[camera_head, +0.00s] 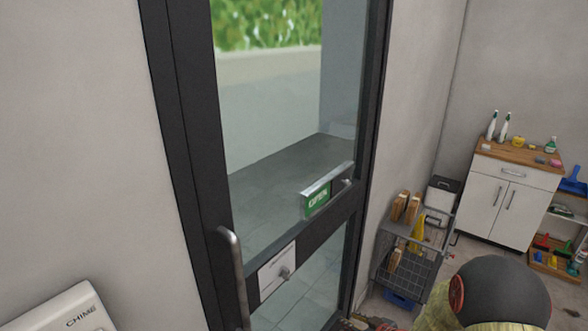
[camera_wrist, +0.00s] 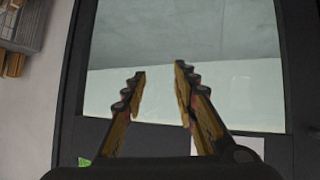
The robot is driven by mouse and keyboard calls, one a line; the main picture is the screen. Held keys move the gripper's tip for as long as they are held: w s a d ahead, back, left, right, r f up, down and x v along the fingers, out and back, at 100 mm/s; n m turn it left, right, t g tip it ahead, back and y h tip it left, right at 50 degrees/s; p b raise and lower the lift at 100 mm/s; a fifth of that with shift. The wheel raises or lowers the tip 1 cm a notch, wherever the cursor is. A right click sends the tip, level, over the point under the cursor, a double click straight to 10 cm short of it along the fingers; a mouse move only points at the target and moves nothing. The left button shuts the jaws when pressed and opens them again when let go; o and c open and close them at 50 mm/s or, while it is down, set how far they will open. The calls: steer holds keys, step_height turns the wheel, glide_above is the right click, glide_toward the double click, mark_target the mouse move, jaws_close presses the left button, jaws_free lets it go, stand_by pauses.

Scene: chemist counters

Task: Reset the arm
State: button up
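My gripper (camera_wrist: 160,72) shows in the wrist view with its two fingers apart and nothing between them. It is in front of the glass of a dark-framed door (camera_wrist: 73,85). In the head view my arm is at the bottom right, and only a small part near the gripper shows at the lower edge; the fingertips are not clear there.
A wire cart (camera_head: 408,262) with brown items stands right of the door. A white cabinet (camera_head: 512,200) with bottles on its wooden top is farther back, beside a shelf (camera_head: 565,225). A white box marked CHIME (camera_head: 65,312) is at the lower left.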

steer(key=s+d+m+g+h, duration=0.2)
steer(key=s+d+h, duration=0.15)
steer(key=d, duration=0.35)
steer(key=s+d+r+m+g+h, duration=0.3)
steer(key=s+d+r+g+h, duration=0.1)
steer(key=s+r, duration=0.75)
steer(key=s+a+r+m+t+y, duration=0.1)
steer(key=s+a+r, duration=0.4)
steer(key=s+r, duration=0.3)
steer(key=s+a+r+t+y, duration=0.1)
steer(key=s+a+r, duration=0.5)
steer(key=s+r, duration=0.3)
step_height(320, 180, up, 4)
steer(key=shift+f+m, duration=0.1)
steer(key=shift+m, duration=0.3)
steer(key=shift+o, duration=0.6)
steer(key=shift+y, duration=0.25)
